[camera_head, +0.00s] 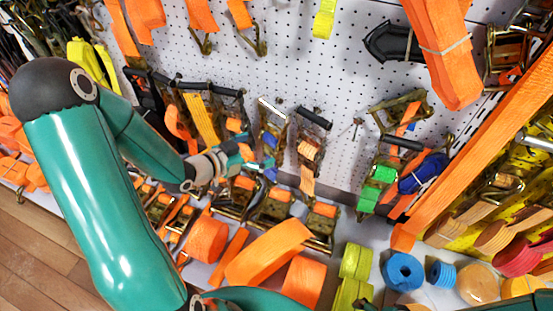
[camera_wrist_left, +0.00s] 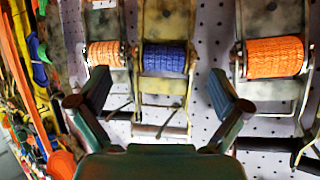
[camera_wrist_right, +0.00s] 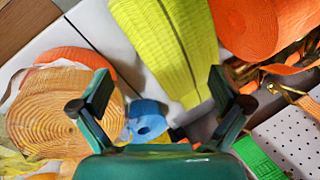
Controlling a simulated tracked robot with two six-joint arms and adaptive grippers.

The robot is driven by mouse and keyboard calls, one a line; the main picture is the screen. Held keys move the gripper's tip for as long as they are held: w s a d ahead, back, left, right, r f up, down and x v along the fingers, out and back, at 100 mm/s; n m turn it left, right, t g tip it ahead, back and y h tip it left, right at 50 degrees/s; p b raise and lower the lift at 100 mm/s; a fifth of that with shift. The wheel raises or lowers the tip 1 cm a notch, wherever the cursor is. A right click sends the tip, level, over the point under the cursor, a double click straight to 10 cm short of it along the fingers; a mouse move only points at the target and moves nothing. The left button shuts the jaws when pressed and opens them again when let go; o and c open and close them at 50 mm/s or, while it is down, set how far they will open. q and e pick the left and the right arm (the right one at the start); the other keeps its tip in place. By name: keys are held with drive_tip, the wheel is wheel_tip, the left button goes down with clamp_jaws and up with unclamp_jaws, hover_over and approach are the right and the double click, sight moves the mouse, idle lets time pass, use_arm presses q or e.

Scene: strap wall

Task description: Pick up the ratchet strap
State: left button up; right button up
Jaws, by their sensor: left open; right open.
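Several ratchet straps hang on the white pegboard. One with blue webbing (camera_head: 269,139) and one with orange webbing (camera_head: 308,150) hang just beyond my left gripper (camera_head: 258,160). In the left wrist view, a blue-wound ratchet (camera_wrist_left: 165,57) stands between the open fingers of my left gripper (camera_wrist_left: 158,103), with orange-wound ratchets to its left (camera_wrist_left: 105,54) and right (camera_wrist_left: 274,57). The fingers are empty; I cannot tell their exact distance from the ratchets. My right gripper (camera_wrist_right: 160,95) is open and empty above rolled webbing. Which strap the task means is unclear.
Rolled orange webbing (camera_head: 268,252), a blue roll (camera_head: 403,271) and yellow-green rolls (camera_head: 355,262) lie on the white shelf below. A green-webbed ratchet (camera_head: 376,185) hangs right. A long orange strap (camera_head: 490,130) crosses the right side. Bare pegboard (camera_head: 330,75) shows above the ratchets.

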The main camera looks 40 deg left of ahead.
sight(267, 143)
use_arm(q)
drive_tip(key=shift+x, duration=0.8)
use_arm(e)
drive_tip(key=shift+f, duration=0.6)
use_arm(q)
drive_tip(key=shift+a+b+x, duration=0.1)
drive_tip(key=shift+b+x, duration=0.15)
drive_tip(key=shift+x, duration=1.05)
drive_tip(key=shift+a+b+x, duration=0.15)
drive_tip(key=shift+b+x, duration=0.05)
drive_tip(key=shift+x, duration=1.1)
use_arm(e)
drive_tip(key=shift+f, duration=0.25)
use_arm(q)
drive_tip(key=shift+c, duration=0.2)
drive_tip(key=c, duration=1.6)
drive_tip(key=shift+w+r, duration=0.1)
drive_tip(key=shift+c, duration=0.7)
drive_tip(key=shift+r, duration=0.1)
